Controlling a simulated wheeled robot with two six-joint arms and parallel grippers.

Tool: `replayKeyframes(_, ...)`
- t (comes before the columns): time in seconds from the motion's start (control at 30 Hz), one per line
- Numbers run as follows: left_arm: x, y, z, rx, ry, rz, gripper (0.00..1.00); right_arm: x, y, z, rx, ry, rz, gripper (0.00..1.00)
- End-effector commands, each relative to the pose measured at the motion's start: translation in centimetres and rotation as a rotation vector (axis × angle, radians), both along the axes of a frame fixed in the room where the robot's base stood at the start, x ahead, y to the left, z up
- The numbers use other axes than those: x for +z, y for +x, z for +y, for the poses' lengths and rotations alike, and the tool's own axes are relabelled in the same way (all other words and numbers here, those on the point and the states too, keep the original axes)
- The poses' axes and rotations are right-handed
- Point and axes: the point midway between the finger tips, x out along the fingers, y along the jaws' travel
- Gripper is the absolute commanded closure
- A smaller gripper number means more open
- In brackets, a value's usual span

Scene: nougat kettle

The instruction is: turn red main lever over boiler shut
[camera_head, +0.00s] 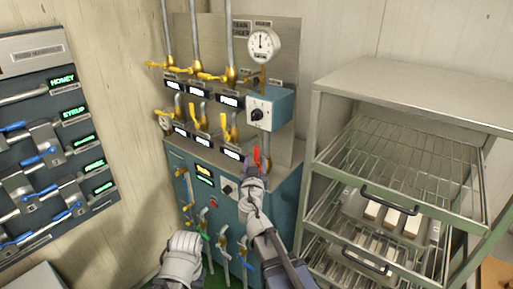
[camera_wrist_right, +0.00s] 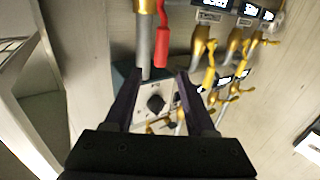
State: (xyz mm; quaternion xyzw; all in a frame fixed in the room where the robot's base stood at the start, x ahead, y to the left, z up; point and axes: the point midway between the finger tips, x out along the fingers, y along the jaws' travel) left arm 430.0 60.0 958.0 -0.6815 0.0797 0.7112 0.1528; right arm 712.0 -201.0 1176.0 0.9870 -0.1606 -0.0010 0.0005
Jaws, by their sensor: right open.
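The red lever (camera_head: 257,155) is at the right of the steam panel (camera_head: 285,60), below a blue-grey box with a black knob. In the right wrist view, the red lever (camera_wrist_right: 162,42) lies beside a grey pipe, just beyond my fingertips and roughly in line with the gap. My right gripper (camera_head: 250,168) is open and empty at the lever in the head view; its fingers (camera_wrist_right: 159,78) are spread in the wrist view. Contact with the lever cannot be told. My left arm shows at the bottom of the head view, but its fingers do not show.
Yellow valve levers (camera_head: 196,122) and pipes crowd the panel left of the red lever. The knob box (camera_head: 270,107) is close above it. A metal rack (camera_head: 404,80) with wire shelves stands close on the right. A panel with blue levers (camera_head: 45,155) is on the left wall.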

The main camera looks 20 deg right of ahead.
Motion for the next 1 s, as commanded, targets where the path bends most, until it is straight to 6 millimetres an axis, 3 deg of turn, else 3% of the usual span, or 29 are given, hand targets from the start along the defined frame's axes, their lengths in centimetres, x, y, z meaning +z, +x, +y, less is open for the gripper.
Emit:
replayKeyframes(0.27,0.0,0.0,0.0,0.0,0.0,0.0,0.5,0.0,0.7,-0.1,0.005,0.001,-0.003,0.44)
replayKeyframes(0.73,0.0,0.0,0.0,0.0,0.0,0.0,0.5,0.0,6.7,-2.1,0.002,0.0,-0.002,0.44)
replayKeyframes(1.0,0.0,0.0,0.0,0.0,0.0,0.0,0.5,0.0,7.5,-2.4,0.003,0.0,-0.002,0.44)
